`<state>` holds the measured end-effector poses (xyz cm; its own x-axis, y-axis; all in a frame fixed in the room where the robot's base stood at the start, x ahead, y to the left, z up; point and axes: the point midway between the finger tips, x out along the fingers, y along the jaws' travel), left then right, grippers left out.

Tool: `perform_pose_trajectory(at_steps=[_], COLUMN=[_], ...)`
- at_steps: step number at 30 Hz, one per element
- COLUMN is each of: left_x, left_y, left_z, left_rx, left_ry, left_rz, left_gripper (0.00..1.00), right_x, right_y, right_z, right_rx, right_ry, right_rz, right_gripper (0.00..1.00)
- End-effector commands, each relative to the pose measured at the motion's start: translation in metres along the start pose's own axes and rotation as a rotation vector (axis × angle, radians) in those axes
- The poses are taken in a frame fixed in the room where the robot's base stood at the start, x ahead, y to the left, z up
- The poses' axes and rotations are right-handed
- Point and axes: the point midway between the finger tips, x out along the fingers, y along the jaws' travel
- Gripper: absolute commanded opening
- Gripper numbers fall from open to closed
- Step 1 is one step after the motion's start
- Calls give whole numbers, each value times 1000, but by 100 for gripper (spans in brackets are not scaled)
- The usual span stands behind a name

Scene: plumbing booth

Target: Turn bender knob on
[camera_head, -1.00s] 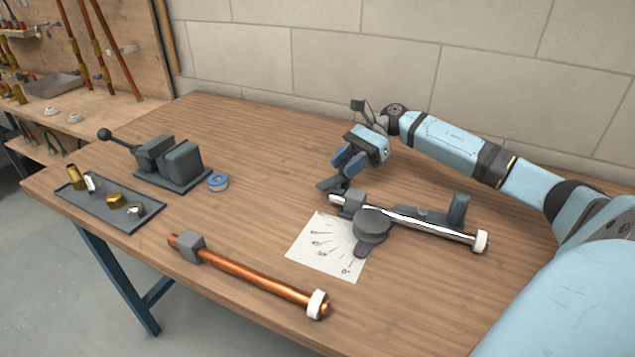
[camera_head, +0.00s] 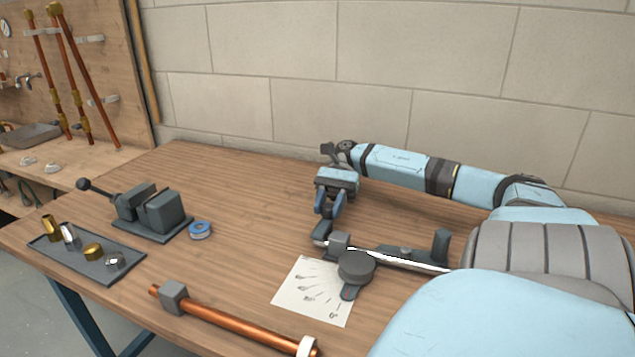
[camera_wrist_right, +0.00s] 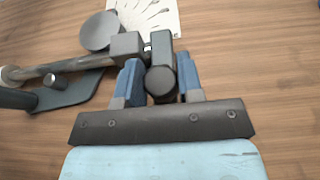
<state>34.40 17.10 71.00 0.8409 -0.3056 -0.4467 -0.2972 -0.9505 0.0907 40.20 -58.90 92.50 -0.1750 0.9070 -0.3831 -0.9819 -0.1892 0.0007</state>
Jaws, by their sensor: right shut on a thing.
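The bender lies on the table, with a grey round disc (camera_head: 356,266) and a silver pipe (camera_head: 412,261) across it. A dark grey block (camera_head: 339,243) sits near the pipe's left end. A dark cylindrical knob (camera_wrist_right: 160,82) adjoins the block; in the head view the knob (camera_head: 321,237) is partly covered. My right gripper (camera_head: 325,220) is at this end of the bender, fingers pointing down. In the wrist view its blue fingers (camera_wrist_right: 160,84) are shut on the knob, one on each side. My left gripper is out of view.
A paper with angle marks (camera_head: 300,289) lies under the disc. A copper pipe (camera_head: 235,322) lies in front. A vise (camera_head: 152,213), blue tape roll (camera_head: 200,230) and tray of fittings (camera_head: 83,265) stand left. The wall is behind; the table's back left is clear.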

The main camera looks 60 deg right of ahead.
Motion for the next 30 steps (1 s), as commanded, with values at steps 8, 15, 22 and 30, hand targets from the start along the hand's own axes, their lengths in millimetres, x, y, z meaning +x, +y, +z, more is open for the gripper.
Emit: perform_pose_trajectory(at_steps=[8,15,22,30], left_x=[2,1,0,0], left_y=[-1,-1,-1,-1], left_z=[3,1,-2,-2], left_rx=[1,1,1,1], left_ry=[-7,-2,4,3], left_rz=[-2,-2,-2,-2], left_gripper=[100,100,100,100], right_x=[-1,-1,-1,-13], right_y=[2,2,2,1], right_z=[0,0,0,0], right_rx=[-2,-3,-2,-3], right_ry=[-1,0,0,1], right_rz=[3,3,2,0], right_gripper=[0,46,60,60])
